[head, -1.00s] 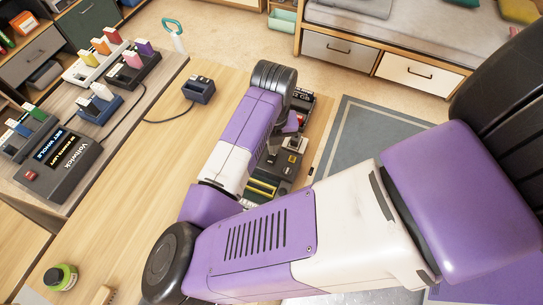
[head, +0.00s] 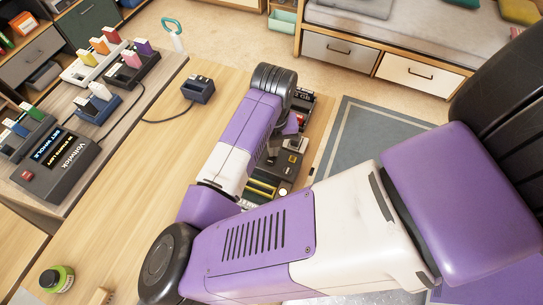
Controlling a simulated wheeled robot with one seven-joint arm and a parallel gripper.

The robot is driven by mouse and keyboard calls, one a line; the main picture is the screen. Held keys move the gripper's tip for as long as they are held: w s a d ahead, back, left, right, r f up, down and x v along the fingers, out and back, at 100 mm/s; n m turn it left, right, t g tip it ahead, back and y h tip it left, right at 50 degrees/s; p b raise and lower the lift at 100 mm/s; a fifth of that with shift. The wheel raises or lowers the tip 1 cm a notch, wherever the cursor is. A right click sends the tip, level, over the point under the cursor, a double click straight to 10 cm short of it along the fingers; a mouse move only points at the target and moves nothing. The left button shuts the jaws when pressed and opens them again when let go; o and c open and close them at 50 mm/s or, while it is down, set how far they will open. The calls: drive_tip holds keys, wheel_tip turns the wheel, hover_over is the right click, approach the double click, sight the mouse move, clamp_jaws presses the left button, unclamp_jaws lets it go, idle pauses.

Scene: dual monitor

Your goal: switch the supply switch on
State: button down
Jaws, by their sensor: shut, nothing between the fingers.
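A dark device panel (head: 262,187) with yellow bars lies on the right side of the wooden desk, partly under my arm. Beside the bars is a grey block with a small raised part (head: 292,144), and a red part (head: 301,120) shows farther back. I cannot tell which of these is the supply switch, or its position. My gripper (head: 272,154) points down over the panel, shut and empty, mostly hidden by my purple and white wrist. I cannot tell whether its tips touch anything.
A small navy box (head: 198,89) with a cable sits on the desk. At left, a dark unit with a lit screen (head: 55,165) and several coloured blocks stand on a grey-topped surface (head: 140,100). A green-labelled jar (head: 57,279) is at front left. The middle desk is clear.

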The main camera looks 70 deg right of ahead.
wheel_tip(320, 180, up, 7)
drive_tip(key=p, duration=0.4)
idle(0.5)
idle(0.5)
